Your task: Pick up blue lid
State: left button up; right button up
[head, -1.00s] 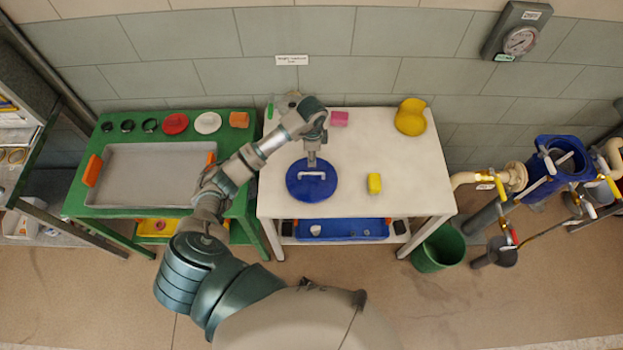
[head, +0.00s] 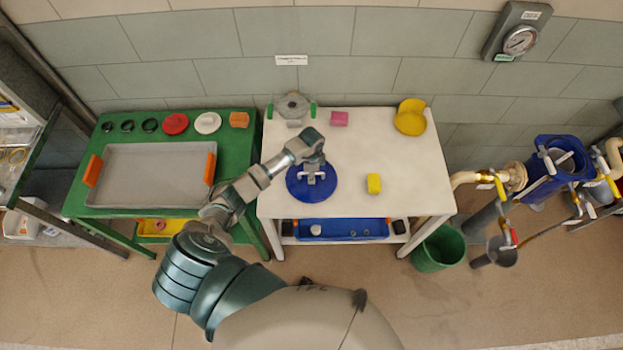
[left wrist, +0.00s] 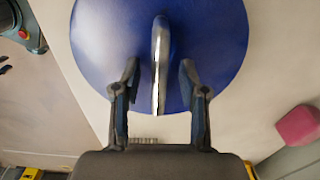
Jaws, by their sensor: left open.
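The blue lid (head: 311,188) is a round disc with a pale bar handle, lying flat on the white table (head: 405,165). In the left wrist view the blue lid (left wrist: 215,50) fills the top middle, and its handle (left wrist: 160,60) stands up as a metal bar. My left gripper (head: 313,177) is over the lid. In the left wrist view its open fingers (left wrist: 160,95) are on either side of the handle, with a gap on each side. My right gripper is not in view.
A yellow block (head: 374,183), a pink block (head: 339,118), a yellow container (head: 410,118) and a grey pot with green handles (head: 293,108) share the table. A green table (head: 75,205) with a grey tray (head: 150,175) stands left. A green bin (head: 438,248) stands right.

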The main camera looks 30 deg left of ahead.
pick_arm(q)
grip_shut()
jog(key=shift+w+r, duration=0.1)
jog(key=shift+r, duration=0.05)
